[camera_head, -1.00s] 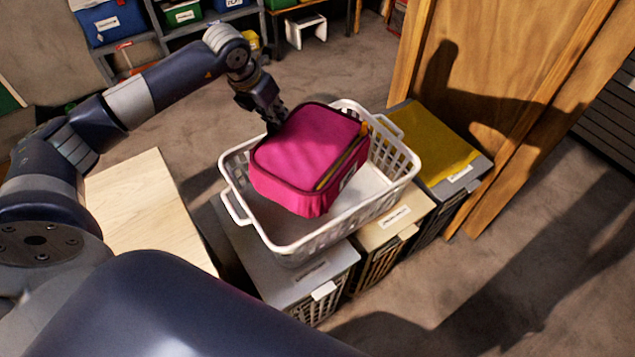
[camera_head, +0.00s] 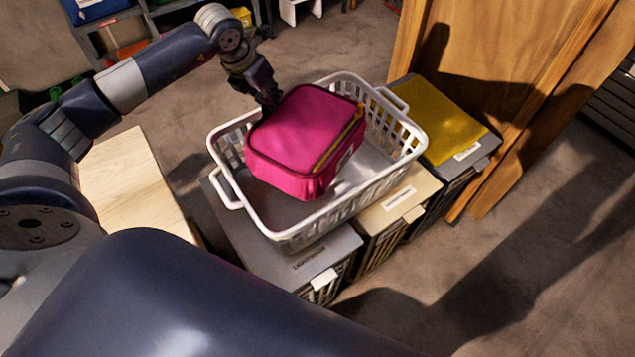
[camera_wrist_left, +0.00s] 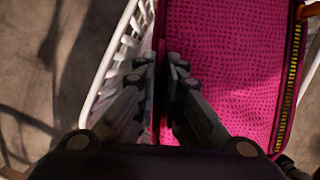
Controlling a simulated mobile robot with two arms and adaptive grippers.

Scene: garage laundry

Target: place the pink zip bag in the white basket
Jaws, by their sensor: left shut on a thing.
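The pink zip bag (camera_head: 305,130) has dark trim and a yellow zip along its right side. It is over the white basket (camera_head: 288,232), within the rim as seen in the head view; I cannot tell whether its underside touches the basket floor. My left gripper (camera_head: 270,104) is shut on the bag's far left edge. In the left wrist view, the fingers (camera_wrist_left: 160,90) pinch the edge of the bag (camera_wrist_left: 225,60), with the basket's slatted wall (camera_wrist_left: 118,60) just to the left. My right gripper is not in view.
The basket stands on a row of labelled bins, with a grey lid (camera_head: 300,265) in front and a yellow-topped bin (camera_head: 440,125) behind. A pale wooden surface (camera_head: 125,185) lies to the left. A wooden door (camera_head: 500,80) stands at the right.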

